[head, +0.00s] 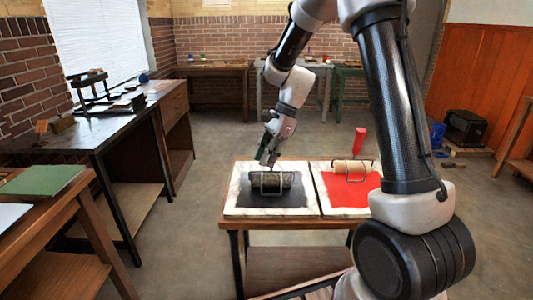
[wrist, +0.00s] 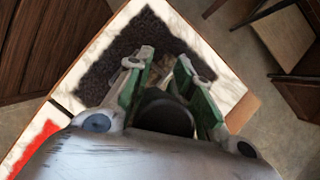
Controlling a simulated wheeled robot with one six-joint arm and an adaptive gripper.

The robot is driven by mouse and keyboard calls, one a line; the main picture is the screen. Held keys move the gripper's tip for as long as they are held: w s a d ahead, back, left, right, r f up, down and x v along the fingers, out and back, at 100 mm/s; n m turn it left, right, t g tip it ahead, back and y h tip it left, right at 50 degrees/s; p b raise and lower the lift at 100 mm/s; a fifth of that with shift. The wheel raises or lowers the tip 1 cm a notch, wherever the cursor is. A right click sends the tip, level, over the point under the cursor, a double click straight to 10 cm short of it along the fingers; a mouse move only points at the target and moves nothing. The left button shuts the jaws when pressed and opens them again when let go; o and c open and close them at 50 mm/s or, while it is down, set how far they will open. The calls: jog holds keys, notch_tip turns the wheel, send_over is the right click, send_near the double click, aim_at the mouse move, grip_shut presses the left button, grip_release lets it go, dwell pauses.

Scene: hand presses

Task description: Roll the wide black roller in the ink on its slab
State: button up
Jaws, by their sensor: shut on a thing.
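The wide black roller (head: 271,182) is at the black ink patch (head: 290,201) on the left marble slab (head: 231,207). Its wire frame shows in front of the dark drum, level with the slab. The drum looks to be on the ink, but I cannot tell for certain that it touches. My gripper (head: 268,160) is directly above, pointing down, shut on the roller's dark handle. In the wrist view the round handle end (wrist: 165,114) sits between my green-padded fingers (wrist: 168,85). There the fingers hide the drum; the black ink (wrist: 112,58) shows beyond them.
A second slab with red ink (head: 340,194) lies right beside it, bearing a tan roller (head: 352,167) with an upright red handle (head: 359,141). Both slabs are on a small wooden table (head: 228,222). A bench (head: 135,118) with a press stands left; floor between is clear.

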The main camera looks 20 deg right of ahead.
jog(key=shift+s+a+f, duration=0.1)
jog(key=shift+s+a, duration=0.15)
jog(key=shift+s, duration=0.55)
jog(key=shift+s+a+r, duration=0.1)
jog(key=shift+s+a, duration=0.15)
jog(key=shift+s, duration=0.5)
jog(key=shift+s+a+f, duration=0.1)
jog(key=shift+s+a, duration=0.15)
jog(key=shift+s, duration=0.55)
jog(key=s, duration=0.1)
jog(key=s+a, duration=0.1)
jog(key=s, duration=0.1)
jog(key=shift+s, duration=0.2)
jog(key=shift+r, duration=2.6)
jog(key=shift+w, duration=0.1)
